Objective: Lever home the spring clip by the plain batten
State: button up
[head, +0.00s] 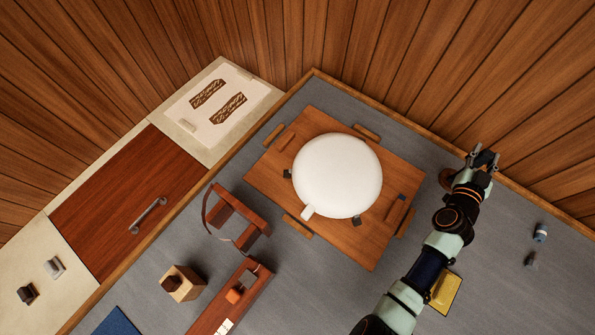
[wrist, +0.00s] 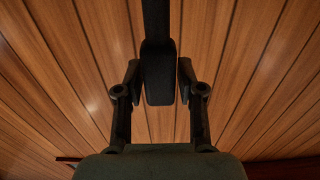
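A round white lamp dome (head: 338,175) sits on a square wooden panel (head: 270,180) in the head view. One small dark clip (head: 287,173) is at the dome's left edge and another dark clip (head: 356,221) is at its lower right. Short wooden battens lie around the panel, including an upper one (head: 367,132), a lower one (head: 298,227) and a right one (head: 406,223). I cannot tell which is plain or whether either clip is seated. My gripper (head: 485,160) is right of the panel, apart from it. In the wrist view its fingers close on a dark bar (wrist: 159,75).
A dark-slotted block (head: 396,210) lies on the panel's right side. A yellow pad (head: 444,292) lies beside my arm; a small bottle (head: 540,233) stands far right. A wooden frame (head: 238,218) and block (head: 181,283) stand left. Plank walls rise behind my gripper.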

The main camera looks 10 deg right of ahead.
grip_shut()
notch_tip(320, 180, up, 6)
jog(key=p, duration=0.5)
jog(key=shift+r+p, duration=0.1)
jog(key=shift+p, duration=0.2)
jog(key=shift+a, duration=0.1)
dwell(0.4)
